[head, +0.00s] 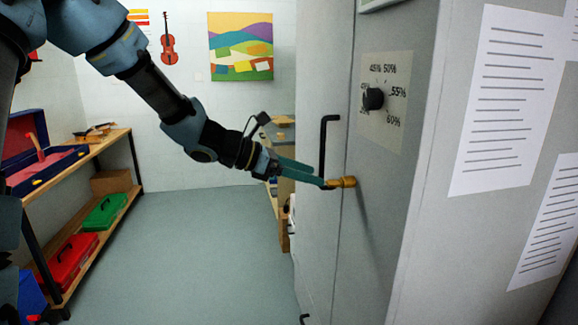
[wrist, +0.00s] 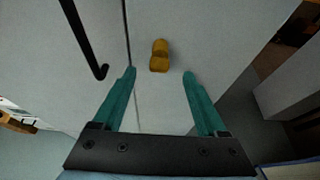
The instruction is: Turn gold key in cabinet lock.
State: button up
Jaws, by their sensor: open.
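The gold key (head: 346,182) sticks out of the lock on the grey cabinet front (head: 390,230), just right of the door seam. It also shows in the wrist view (wrist: 159,56), ahead of my fingers and between their lines. My gripper (head: 325,184) has teal fingers and reaches from the left towards the key. In the wrist view my gripper (wrist: 160,73) is open, with one finger on each side and an empty gap. The fingertips are close to the key; contact is not visible. The lock face behind the key is hidden.
A black door handle (head: 325,145) stands just left of the key, close to my fingers. A black dial (head: 373,98) with percent markings is above the key. Shelves (head: 100,170) with cases stand at the left. The floor (head: 200,240) between is clear.

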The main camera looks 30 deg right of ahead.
aim_at(335, 182)
jog(key=shift+x, duration=2.4)
jog(key=shift+p, duration=0.35)
grip_shut()
